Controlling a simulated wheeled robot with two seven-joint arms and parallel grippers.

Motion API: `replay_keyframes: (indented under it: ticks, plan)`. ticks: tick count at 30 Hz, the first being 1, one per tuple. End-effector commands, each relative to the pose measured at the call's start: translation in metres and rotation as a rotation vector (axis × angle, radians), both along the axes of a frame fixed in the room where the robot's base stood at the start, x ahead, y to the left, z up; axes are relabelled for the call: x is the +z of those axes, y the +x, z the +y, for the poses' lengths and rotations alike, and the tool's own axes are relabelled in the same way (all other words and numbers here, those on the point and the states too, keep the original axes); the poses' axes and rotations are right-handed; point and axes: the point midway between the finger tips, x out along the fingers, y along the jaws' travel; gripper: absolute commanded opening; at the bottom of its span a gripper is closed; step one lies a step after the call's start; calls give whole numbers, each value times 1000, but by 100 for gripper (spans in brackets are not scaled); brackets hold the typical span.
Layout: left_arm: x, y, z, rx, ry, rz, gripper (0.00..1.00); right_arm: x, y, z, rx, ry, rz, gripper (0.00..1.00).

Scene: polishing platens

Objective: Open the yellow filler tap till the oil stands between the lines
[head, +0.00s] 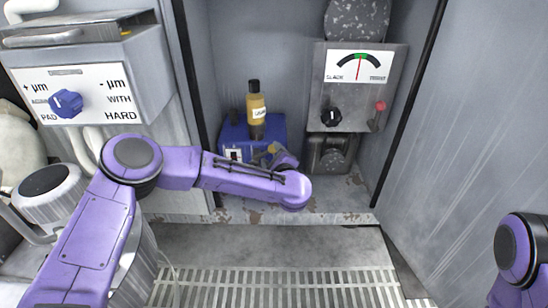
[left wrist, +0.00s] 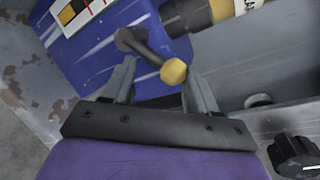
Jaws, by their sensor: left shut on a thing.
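The yellow filler tap has a dark lever with a yellow knob (left wrist: 173,71), and comes off the front of a blue box (head: 272,128). In the left wrist view the lever lies between the fingers of my left gripper (left wrist: 160,88), which is shut on it, the knob near the right finger. In the head view my forearm partly hides the gripper (head: 283,157). A small white sight panel (head: 233,155) with dark lines is on the box front. It shows cut off in the left wrist view (left wrist: 80,12), with red and yellow patches; I cannot tell the oil level.
An amber bottle (head: 257,110) with a black cap stands upright above the blue box. To the right is a grey gauge unit (head: 318,95) with a black knob and a red-tipped lever. A control box with a blue knob (head: 66,103) is at left. Cabinet walls flank the alcove.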

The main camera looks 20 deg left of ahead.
Motion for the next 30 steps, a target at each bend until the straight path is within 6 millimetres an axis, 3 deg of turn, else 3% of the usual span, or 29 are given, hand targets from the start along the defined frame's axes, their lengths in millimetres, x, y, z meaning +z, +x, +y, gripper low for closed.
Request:
replay_keyframes:
  ticks: [1,6,7,9,10,20,30]
  plan:
    - [2,2,10,24,4,-4,4,0,0,0,0,0,0,93]
    - [1,2,11,24,5,-3,4,0,0,0,0,0,0,93]
    - [1,2,11,25,5,-4,62,0,0,0,0,0,0,93]
    - [1,2,11,24,5,-3,84,0,0,0,0,0,1,93]
    - [1,2,10,23,4,-4,88,0,0,0,0,0,1,93]
    - [2,-1,-2,5,2,-1,88,2,-1,1,-2,4,8,93]
    - [18,-63,-38,8,4,-1,88,30,-25,21,-22,68,142,93]
